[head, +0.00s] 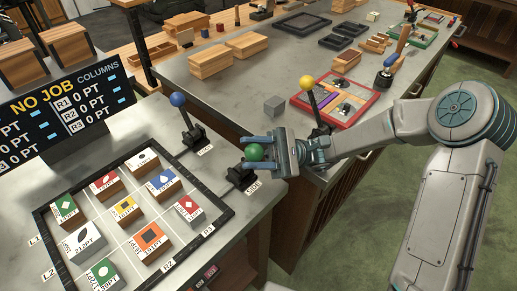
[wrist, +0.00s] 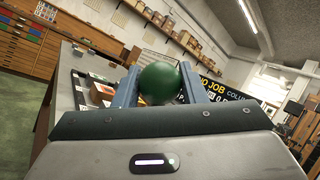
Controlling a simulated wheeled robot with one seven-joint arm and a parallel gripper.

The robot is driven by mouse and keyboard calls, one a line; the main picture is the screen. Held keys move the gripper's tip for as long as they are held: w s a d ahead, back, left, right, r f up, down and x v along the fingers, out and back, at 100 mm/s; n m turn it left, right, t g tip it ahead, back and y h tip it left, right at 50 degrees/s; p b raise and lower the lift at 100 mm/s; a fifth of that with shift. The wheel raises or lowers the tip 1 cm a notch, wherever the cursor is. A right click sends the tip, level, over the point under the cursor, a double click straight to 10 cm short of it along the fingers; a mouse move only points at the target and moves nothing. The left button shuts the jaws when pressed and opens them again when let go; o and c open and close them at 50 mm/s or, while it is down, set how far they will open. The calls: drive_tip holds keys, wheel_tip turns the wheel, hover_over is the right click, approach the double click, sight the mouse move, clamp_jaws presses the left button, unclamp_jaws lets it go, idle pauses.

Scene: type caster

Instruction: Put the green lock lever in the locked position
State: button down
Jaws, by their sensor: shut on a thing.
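The green lock lever's round knob (head: 254,152) is at the right edge of the near table in the head view. Its dark base (head: 241,176) sits on the table beside a small label. My gripper (head: 262,150) reaches in from the right with its fingers on either side of the green knob, shut on it. In the wrist view the green knob (wrist: 159,83) sits between the two blue-grey fingers (wrist: 158,88). The lever's shaft is mostly hidden by the knob and fingers.
A blue-knobbed lever (head: 178,100) stands just behind on the same table. A yellow-knobbed lever (head: 306,84) stands close behind my gripper on the other table. A framed grid (head: 127,212) of cards on blocks lies left, and a scoreboard (head: 66,113) stands behind it.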

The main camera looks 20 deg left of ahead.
drive_tip(key=shift+d+f, duration=0.1)
drive_tip(key=shift+f, duration=0.05)
drive_tip(key=c, duration=0.9)
unclamp_jaws()
drive_tip(key=shift+r, duration=0.5)
drive_tip(key=r, duration=0.2)
drive_tip(key=d+r, duration=0.1)
drive_tip(key=r, duration=0.1)
drive_tip(key=shift+w+d, duration=0.15)
drive_tip(key=d+r, duration=0.2)
drive_tip(key=d, duration=0.1)
drive_tip(key=w+d+r, duration=0.1)
drive_tip(key=d+r, duration=0.1)
drive_tip(key=d, duration=0.1)
drive_tip(key=w+d+r+p, duration=0.1)
drive_tip(key=d+r, duration=0.1)
drive_tip(key=d, duration=0.2)
drive_tip(key=shift+d, duration=0.1)
